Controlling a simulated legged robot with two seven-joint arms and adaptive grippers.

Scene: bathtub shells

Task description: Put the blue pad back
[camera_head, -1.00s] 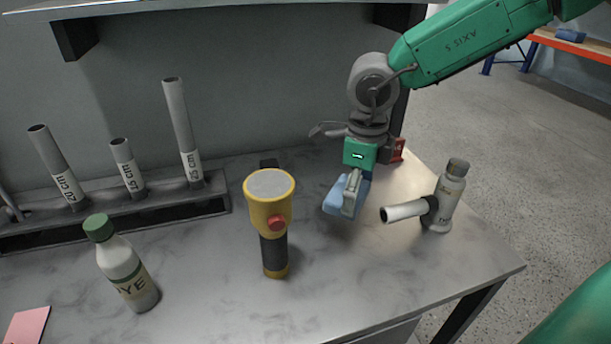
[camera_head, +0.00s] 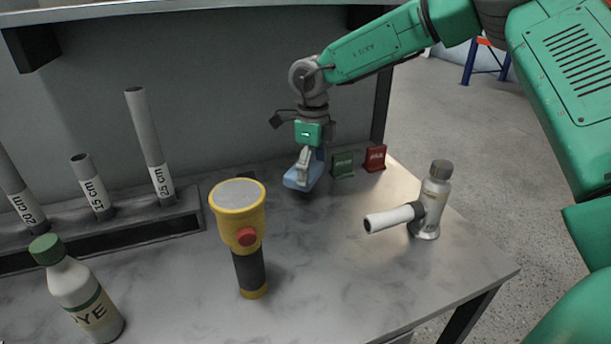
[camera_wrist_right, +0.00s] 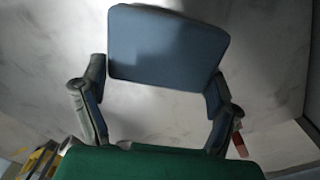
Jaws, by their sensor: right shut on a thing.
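The blue pad (camera_head: 298,178) is in my right gripper (camera_head: 304,168), low over the back of the bench, left of a green upright piece. In the right wrist view the blue pad (camera_wrist_right: 165,42) spans the two fingertips, its broad face towards the camera. The right gripper (camera_wrist_right: 162,76) is shut on it there. I cannot tell whether the pad touches the bench top. My left gripper is not in view.
The green piece (camera_head: 343,165) and a red piece (camera_head: 376,158) stand right of the pad. A yellow flashlight (camera_head: 240,220) stands in front. A bottle with a side tube (camera_head: 430,205) stands right; a tube rack (camera_head: 130,235) and green-capped bottle (camera_head: 85,300) stand left.

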